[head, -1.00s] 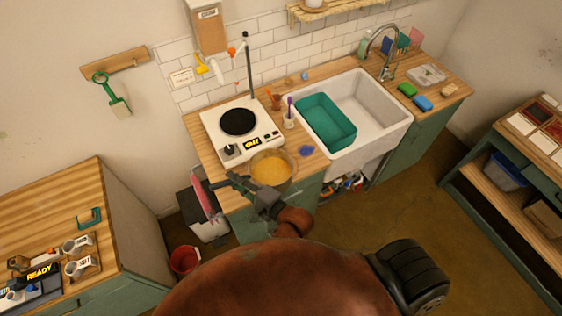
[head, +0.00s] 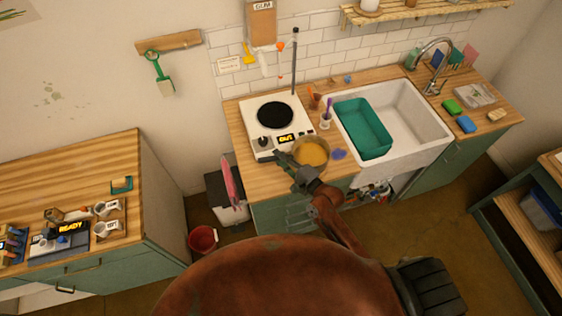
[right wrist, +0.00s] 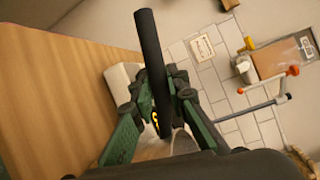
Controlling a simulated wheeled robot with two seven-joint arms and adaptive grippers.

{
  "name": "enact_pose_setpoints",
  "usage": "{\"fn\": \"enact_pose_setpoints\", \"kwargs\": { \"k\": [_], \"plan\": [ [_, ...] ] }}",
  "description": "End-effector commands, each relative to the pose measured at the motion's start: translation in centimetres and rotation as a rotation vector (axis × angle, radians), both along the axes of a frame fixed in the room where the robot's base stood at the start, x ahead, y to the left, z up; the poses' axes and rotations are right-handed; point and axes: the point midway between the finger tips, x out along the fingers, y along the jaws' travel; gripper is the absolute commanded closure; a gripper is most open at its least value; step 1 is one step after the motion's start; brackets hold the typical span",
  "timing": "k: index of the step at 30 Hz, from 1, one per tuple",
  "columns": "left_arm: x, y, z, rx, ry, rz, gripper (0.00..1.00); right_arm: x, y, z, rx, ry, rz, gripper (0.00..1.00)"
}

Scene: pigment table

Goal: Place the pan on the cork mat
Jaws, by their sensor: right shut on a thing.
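The pan (head: 311,152), with a yellow filling, is in the head view at the front of the counter, just right of and in front of the white hot plate. It seems to be held up over the counter's front edge; its height is hard to tell. My right gripper (head: 298,172) is shut on its dark handle. In the right wrist view the black handle (right wrist: 150,60) runs between the green-padded fingers of my right gripper (right wrist: 163,125). I cannot make out a cork mat. My left gripper is out of view.
The hot plate (head: 272,128) has a thin post behind it. A sink (head: 415,110) with a teal basin (head: 362,128) is to the right. The left bench (head: 85,175) has bare wood behind a tray of mugs. A red bucket (head: 203,239) stands on the floor.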

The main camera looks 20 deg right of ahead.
Motion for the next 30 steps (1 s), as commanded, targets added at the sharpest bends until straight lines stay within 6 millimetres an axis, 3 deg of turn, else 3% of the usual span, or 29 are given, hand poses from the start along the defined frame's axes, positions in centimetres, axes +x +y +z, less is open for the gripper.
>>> {"fn": "enact_pose_setpoints", "kwargs": {
  "k": [5, 13, 26, 27, 30],
  "plan": [
    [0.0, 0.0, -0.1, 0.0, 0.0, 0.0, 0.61, 0.7, -0.6, -0.6, -0.004, -0.007, -0.001, 1.0],
    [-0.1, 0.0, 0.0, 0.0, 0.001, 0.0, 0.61, 0.8, -0.7, -3.6, -0.003, -0.007, -0.002, 1.0],
    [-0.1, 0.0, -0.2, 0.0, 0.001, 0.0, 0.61, 0.8, -0.7, -4.2, -0.002, -0.008, -0.002, 1.0],
    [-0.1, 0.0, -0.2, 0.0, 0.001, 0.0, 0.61, 0.6, -0.7, -4.4, -0.001, -0.001, -0.001, 0.83],
    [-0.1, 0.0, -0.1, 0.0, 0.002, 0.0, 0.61, 0.6, -0.7, -4.4, -0.001, 0.0, -0.001, 0.76]
  ]
}}
